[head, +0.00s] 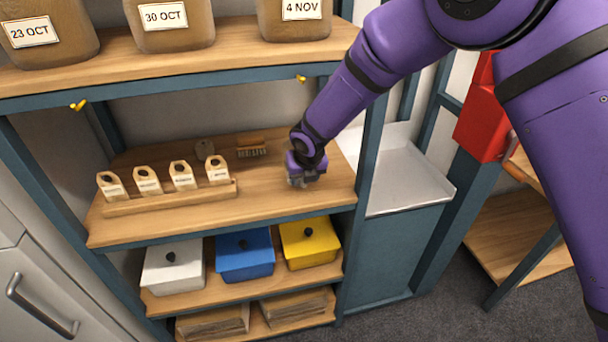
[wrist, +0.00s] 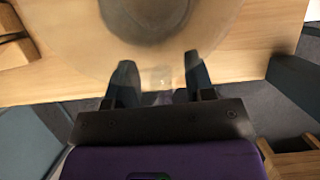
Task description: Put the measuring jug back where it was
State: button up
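The measuring jug (wrist: 150,18) appears in the wrist view as a clear round vessel with a grey disc-like area inside, cut off by the top edge. It seems to stand on the wooden middle shelf (head: 270,195). My gripper (wrist: 159,70) has its two fingers apart, one on each side of a small translucent piece that looks like the jug's handle (wrist: 160,77). Gaps show between the fingers and that piece. In the head view my gripper (head: 303,180) is low over the right part of the shelf, and it and the arm largely hide the jug.
A rack of wooden tags (head: 170,197) stands on the shelf's left, with a brush (head: 252,151) behind. Dated containers (head: 175,35) stand above; white (head: 173,268), blue (head: 245,258) and yellow (head: 309,245) boxes below. A metal tray (head: 410,185) lies right, beyond a blue post.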

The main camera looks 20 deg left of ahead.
jog(key=shift+r, duration=0.1)
jog(key=s+d+r, duration=0.2)
jog(key=s+d, duration=0.1)
jog(key=s, duration=0.3)
jog(key=s+d+r, duration=0.2)
jog(key=s+d, duration=0.2)
jog(key=s, duration=0.2)
jog(key=shift+d+r, duration=0.2)
jog(key=shift+r, duration=0.15)
jog(key=shift+w, duration=0.1)
jog(key=w+d+r+m+t+h, duration=0.1)
jog(key=d+r+m, duration=0.85)
jog(key=d, duration=0.25)
jog(key=w+d+r+m+h, duration=0.1)
jog(key=w+d+r+m, duration=0.1)
jog(key=d+r+m, duration=0.9)
jog(key=s+d+r+m, duration=0.3)
jog(key=s+d+m, duration=0.1)
jog(key=d, duration=0.2)
jog(key=s+d+r+m, duration=0.2)
jog(key=s+d+m, duration=0.1)
jog(key=d+m, duration=0.3)
jog(key=s+d+r+m, duration=0.2)
jog(key=s+d+m, duration=0.6)
jog(key=s+m, duration=0.4)
jog(key=shift+s+r, duration=0.15)
jog(key=shift+s, duration=0.7)
